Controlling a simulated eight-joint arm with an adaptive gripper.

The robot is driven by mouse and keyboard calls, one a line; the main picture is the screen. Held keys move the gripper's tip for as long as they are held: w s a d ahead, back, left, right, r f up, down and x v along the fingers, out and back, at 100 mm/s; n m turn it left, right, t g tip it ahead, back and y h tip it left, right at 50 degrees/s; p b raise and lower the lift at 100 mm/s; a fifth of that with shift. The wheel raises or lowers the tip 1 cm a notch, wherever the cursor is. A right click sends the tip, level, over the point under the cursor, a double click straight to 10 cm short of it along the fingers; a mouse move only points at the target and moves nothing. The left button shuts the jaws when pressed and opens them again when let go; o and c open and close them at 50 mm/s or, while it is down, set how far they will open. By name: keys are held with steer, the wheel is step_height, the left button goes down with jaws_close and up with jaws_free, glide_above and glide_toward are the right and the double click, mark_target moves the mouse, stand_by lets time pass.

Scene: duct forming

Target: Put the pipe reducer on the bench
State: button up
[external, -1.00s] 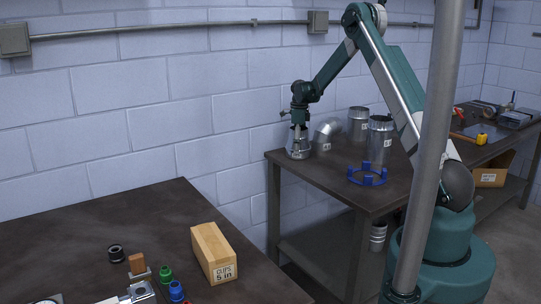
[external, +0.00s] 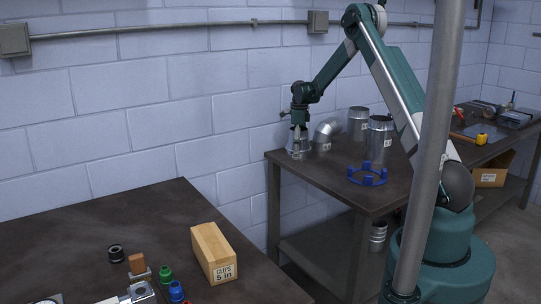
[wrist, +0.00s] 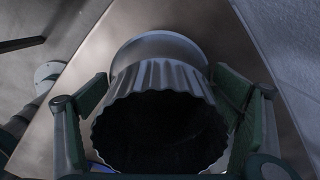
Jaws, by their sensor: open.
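The pipe reducer (external: 306,148), a grey metal cone, stands on the left back corner of the dark bench (external: 335,178). My gripper (external: 297,150) points down over it, with its fingers low around its upper part. In the wrist view, the reducer's crimped round rim (wrist: 158,75) lies between the two green finger pads, and its opening is dark. The pads stand on either side of it; the jaws are open, and contact is hard to tell.
A metal elbow (external: 327,131) stands close right of the reducer, with two metal pipes (external: 380,136) (external: 358,122) beyond. A blue ring with posts (external: 367,177) lies nearer the front. A wooden clips box (external: 214,252) is on the near table. A grey post (external: 432,150) crosses the view.

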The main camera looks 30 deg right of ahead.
steer(key=shift+r, duration=0.15)
step_height(320, 180, up, 12)
stand_by(0.6)
steer(key=shift+a+r, duration=0.1)
stand_by(0.5)
steer(key=s+a+r+n+t, duration=0.2)
steer(key=s+a+r+n, duration=0.5)
steer(key=s+r, duration=0.45)
steer(key=s+a+r+n+t, duration=0.1)
steer(key=s+a+r+n, duration=0.5)
steer(key=s+a+r, duration=0.45)
steer(key=s+a+f+n+t, duration=0.1)
steer(key=s+a+n, duration=0.2)
steer(key=s, duration=0.7)
steer(key=s+a+f+n+t, duration=0.1)
steer(key=s+a+n, duration=0.2)
steer(key=s+n, duration=0.3)
steer(key=s+a+f+n+t, duration=0.2)
steer(key=s+n, duration=0.3)
steer(key=s, duration=1.1)
steer(key=shift+a, duration=0.65)
